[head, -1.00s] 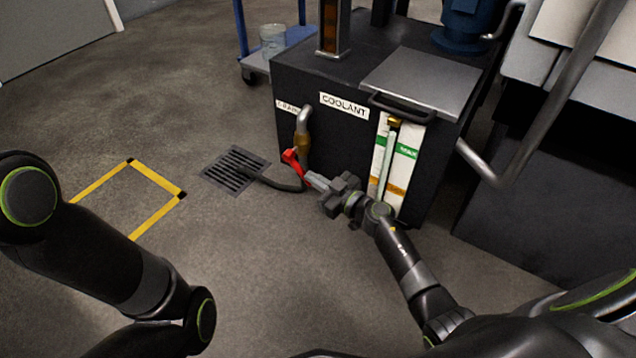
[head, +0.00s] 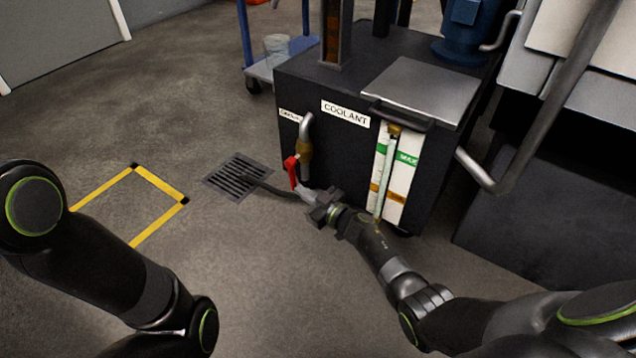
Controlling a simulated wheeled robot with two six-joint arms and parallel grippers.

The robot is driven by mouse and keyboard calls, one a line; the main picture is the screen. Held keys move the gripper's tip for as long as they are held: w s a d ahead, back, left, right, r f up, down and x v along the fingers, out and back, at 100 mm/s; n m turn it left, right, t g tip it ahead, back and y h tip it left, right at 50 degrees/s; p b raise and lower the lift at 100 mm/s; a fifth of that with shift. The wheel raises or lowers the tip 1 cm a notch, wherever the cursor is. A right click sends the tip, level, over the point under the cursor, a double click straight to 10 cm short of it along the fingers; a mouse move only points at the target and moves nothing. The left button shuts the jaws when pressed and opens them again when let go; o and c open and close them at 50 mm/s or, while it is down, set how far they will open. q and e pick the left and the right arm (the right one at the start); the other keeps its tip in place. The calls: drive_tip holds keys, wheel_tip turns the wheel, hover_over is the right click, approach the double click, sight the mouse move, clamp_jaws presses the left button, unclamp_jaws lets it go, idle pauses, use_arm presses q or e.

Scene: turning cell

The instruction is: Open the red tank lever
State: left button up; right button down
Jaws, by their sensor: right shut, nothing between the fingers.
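The red lever (head: 291,170) sits on the brass valve (head: 305,152) of the drain pipe at the front left of the coolant tank (head: 340,148). It points mostly downward, slightly tilted. My right gripper (head: 301,191) is shut and empty. Its tips are at the lower end of the lever; whether they touch it cannot be told. My left arm shows at the left, but its gripper is out of view.
A floor drain grate (head: 238,176) lies left of the valve, with a dark hose (head: 272,190) running to it. A sight gauge (head: 388,175) with green and orange bands is on the tank front. A bent metal pipe (head: 480,170) stands at right. Yellow tape (head: 160,183) marks open floor.

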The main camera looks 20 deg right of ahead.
drive_tip(key=shift+w+a+f, duration=0.2)
drive_tip(key=shift+w+a, duration=0.05)
drive_tip(key=shift+w, duration=0.2)
idle(0.4)
